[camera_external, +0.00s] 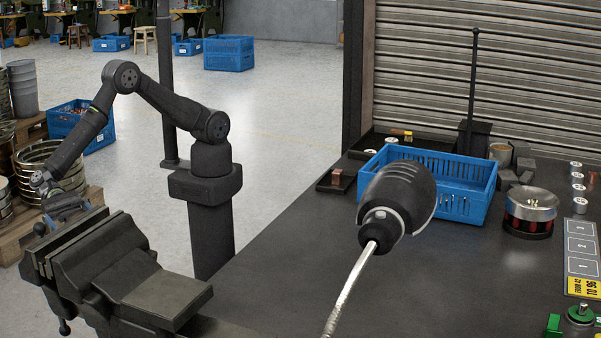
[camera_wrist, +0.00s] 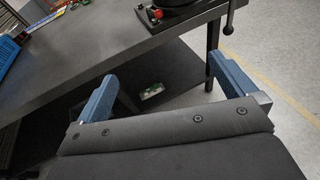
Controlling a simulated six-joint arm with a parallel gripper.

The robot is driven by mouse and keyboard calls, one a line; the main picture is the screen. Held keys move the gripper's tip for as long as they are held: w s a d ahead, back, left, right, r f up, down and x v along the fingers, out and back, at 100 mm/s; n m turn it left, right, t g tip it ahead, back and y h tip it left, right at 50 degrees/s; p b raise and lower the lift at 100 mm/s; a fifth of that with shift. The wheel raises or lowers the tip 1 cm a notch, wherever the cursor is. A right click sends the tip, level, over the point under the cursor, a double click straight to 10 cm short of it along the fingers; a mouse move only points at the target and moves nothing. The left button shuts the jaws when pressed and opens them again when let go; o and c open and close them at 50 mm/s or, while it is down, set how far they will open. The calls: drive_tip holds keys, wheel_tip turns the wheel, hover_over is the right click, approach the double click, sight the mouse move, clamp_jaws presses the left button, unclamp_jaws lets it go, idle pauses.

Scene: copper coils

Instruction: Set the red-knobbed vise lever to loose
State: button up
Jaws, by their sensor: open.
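The dark vise (camera_external: 120,265) is at the lower left of the external view. Part of it shows at the top of the wrist view (camera_wrist: 185,8). A dark lever with a dark ball end (camera_wrist: 228,28) hangs beside it there. A small red knob-like part (camera_wrist: 157,14) shows by the vise base; I cannot tell whether it belongs to the lever. No red knob shows in the external view. My gripper (camera_external: 66,207) is behind the vise jaws in that view, partly hidden. In the wrist view its blue fingers (camera_wrist: 165,84) are wide apart with nothing between them.
The dark workbench (camera_external: 300,285) bears a blue crate (camera_external: 475,178) and a round red-and-steel container (camera_external: 531,210). A dark tool with a pale cable (camera_external: 398,200) is in the foreground. Under the bench, a small green-and-white item (camera_wrist: 152,91) shows on a lower surface.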

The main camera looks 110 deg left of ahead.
drive_tip(key=shift+w, duration=0.1)
drive_tip(key=c, duration=1.8)
drive_tip(key=w+d+f+n, duration=0.1)
drive_tip(key=w+d+n, duration=0.1)
drive_tip(key=w+d+f+n+h, duration=0.1)
drive_tip(key=w+d+n, duration=0.1)
drive_tip(key=w, duration=0.1)
drive_tip(key=w+d+f+n, duration=0.1)
drive_tip(key=w+d+n, duration=0.1)
drive_tip(key=w, duration=0.1)
drive_tip(key=shift+w+f+h, duration=0.2)
drive_tip(key=shift+f+h, duration=0.1)
clamp_jaws()
drive_tip(key=w+d+f+n+h, duration=0.1)
drive_tip(key=w+d+f+n, duration=0.1)
drive_tip(key=w+n, duration=0.2)
drive_tip(key=w+d+f+n+h, duration=0.1)
drive_tip(key=w+d+f+n, duration=0.2)
drive_tip(key=w, duration=0.4)
drive_tip(key=shift+w+f+n, duration=0.3)
drive_tip(key=shift+w+n, duration=0.05)
drive_tip(key=shift+n, duration=0.05)
